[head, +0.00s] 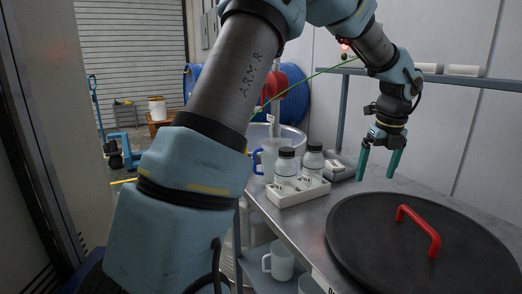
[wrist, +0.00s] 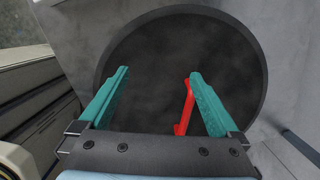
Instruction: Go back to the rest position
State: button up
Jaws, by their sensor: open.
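My gripper (head: 380,163) hangs above the metal bench at the back edge of a round black lid. Its two green fingers point down, stand apart and hold nothing. The wrist view shows the open fingers (wrist: 158,100) over the black lid (wrist: 150,50). The lid (head: 370,240) lies flat on the bench and has a red handle (head: 420,230). In the wrist view the red handle (wrist: 184,110) shows beside the right finger, apart from the gap's middle. My arm hides part of the hall and the bench's left end in the head view.
A white tray (head: 298,194) with two dark-capped bottles stands left of my gripper on the bench (head: 330,205). A blue-handled jug (head: 268,155) is beside it. A shelf rail (head: 430,75) runs behind my wrist. A white mug (head: 279,262) sits on the lower shelf.

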jog(key=a+f+n, duration=0.3)
jog(key=a+n, duration=1.3)
jog(key=a, duration=0.4)
jog(key=s+a+f+n, duration=0.1)
jog(key=s+a+n, duration=0.3)
jog(key=a+n, duration=0.4)
jog(key=s+a+f+n, duration=0.2)
jog(key=s+a+n, duration=0.3)
jog(key=a+n, duration=0.3)
jog(key=shift+s+a+f+n, duration=0.2)
jog(key=shift+f+n, duration=0.05)
jog(key=shift+n, duration=0.45)
